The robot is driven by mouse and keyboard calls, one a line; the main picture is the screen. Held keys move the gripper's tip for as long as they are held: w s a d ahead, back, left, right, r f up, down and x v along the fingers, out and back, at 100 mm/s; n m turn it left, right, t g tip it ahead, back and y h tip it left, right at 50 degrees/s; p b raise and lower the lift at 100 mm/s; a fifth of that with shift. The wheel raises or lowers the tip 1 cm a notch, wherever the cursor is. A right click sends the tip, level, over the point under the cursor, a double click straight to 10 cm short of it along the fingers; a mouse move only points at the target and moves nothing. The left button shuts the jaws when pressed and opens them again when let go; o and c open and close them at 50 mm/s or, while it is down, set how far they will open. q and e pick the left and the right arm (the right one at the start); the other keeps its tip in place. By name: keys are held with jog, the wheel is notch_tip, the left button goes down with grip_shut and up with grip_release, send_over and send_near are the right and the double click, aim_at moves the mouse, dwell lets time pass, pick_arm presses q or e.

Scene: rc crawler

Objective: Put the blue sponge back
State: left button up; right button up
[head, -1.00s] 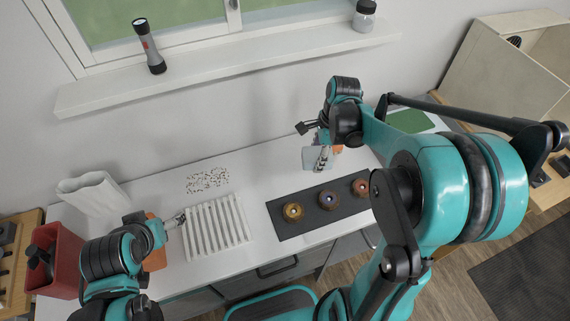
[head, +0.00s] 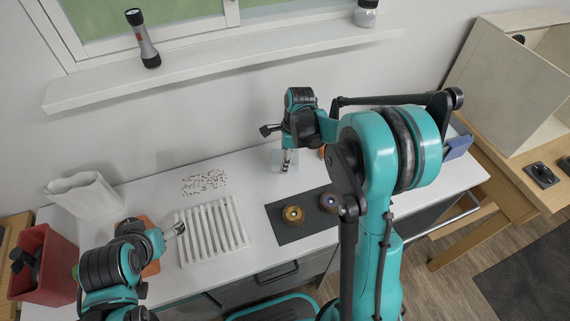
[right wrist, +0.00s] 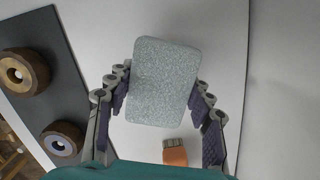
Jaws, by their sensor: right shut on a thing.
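My right gripper (right wrist: 160,103) is shut on a pale grey-blue speckled sponge (right wrist: 163,82), with one finger at each side edge. In the head view the right gripper (head: 288,160) holds the sponge (head: 278,159) above the white counter, behind the dark mat. The sponge looks more grey than blue. My left gripper (head: 178,230) is at the left, close to the white slatted rack (head: 211,231). Its fingers are too small to tell open or shut.
The dark mat (head: 283,234) carries round brown wheel-like parts (head: 293,214). An orange piece with a pale end (right wrist: 175,153) lies on the counter. A speckled patch (head: 204,181) lies behind the rack. A red bin (head: 55,263) and white holder (head: 85,194) stand left.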

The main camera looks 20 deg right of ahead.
notch_tip(320, 180, down, 2)
jog(key=shift+f, duration=0.1)
jog(key=o, duration=0.7)
jog(key=shift+f+b, duration=0.1)
jog(key=shift+b, duration=0.25)
jog(key=o, duration=0.4)
